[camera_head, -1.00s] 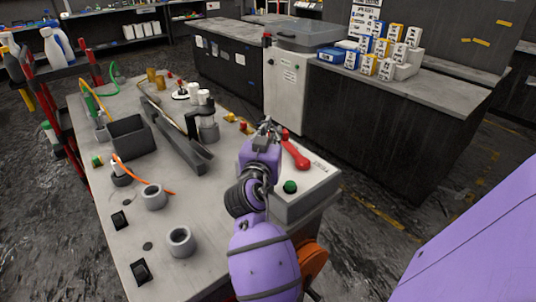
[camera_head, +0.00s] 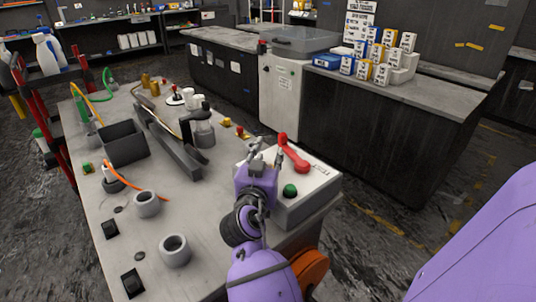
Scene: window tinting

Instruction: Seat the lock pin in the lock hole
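The box carries a red lever (camera_head: 292,155) just right of the fingers and a green round button (camera_head: 290,190). I cannot pick out the lock pin or the lock hole for sure; they are too small or hidden by the gripper. Small yellow (camera_head: 226,121) and red (camera_head: 240,131) pieces lie beyond the gripper. My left gripper is not in view.
The table (camera_head: 195,205) also holds a dark open bin (camera_head: 123,143), a long dark rail (camera_head: 172,148), two grey rings (camera_head: 147,204) (camera_head: 174,250) and an orange cord (camera_head: 125,178).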

